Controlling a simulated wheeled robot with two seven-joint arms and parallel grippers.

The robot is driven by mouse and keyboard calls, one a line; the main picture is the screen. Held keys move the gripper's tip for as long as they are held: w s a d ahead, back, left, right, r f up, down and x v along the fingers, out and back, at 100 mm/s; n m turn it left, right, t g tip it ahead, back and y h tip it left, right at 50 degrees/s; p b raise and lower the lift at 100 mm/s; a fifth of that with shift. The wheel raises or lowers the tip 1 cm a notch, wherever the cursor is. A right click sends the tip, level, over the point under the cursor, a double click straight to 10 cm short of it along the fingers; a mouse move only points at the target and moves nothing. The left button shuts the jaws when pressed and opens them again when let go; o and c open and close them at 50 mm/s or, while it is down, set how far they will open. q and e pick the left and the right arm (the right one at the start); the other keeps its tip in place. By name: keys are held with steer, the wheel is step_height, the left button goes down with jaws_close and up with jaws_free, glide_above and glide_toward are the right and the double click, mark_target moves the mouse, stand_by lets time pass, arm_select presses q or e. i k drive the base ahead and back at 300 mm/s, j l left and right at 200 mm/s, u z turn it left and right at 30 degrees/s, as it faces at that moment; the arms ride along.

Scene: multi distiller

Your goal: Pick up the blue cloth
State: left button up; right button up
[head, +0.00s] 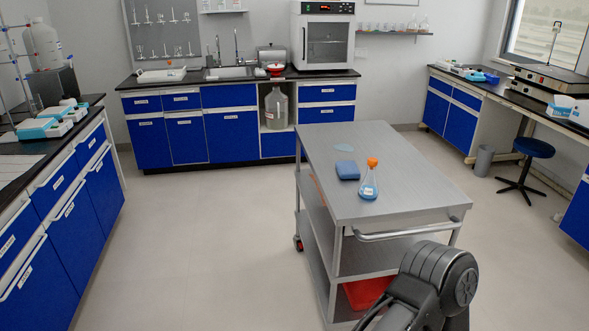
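The blue cloth (347,170) lies as a small folded pad on the top of the grey metal cart (414,181), toward its left edge. It is to the left of and a little behind a flask with blue liquid (369,188) and an orange cap. Nothing touches the cloth from above. Part of a dark arm link of mine shows at the bottom right, in front of the cart. Neither gripper shows in the head view.
Blue-fronted benches line the left, back and right. The floor left of the cart (200,240) is clear.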

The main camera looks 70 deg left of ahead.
mark_target(346, 169)
steer(key=u, duration=1.9)
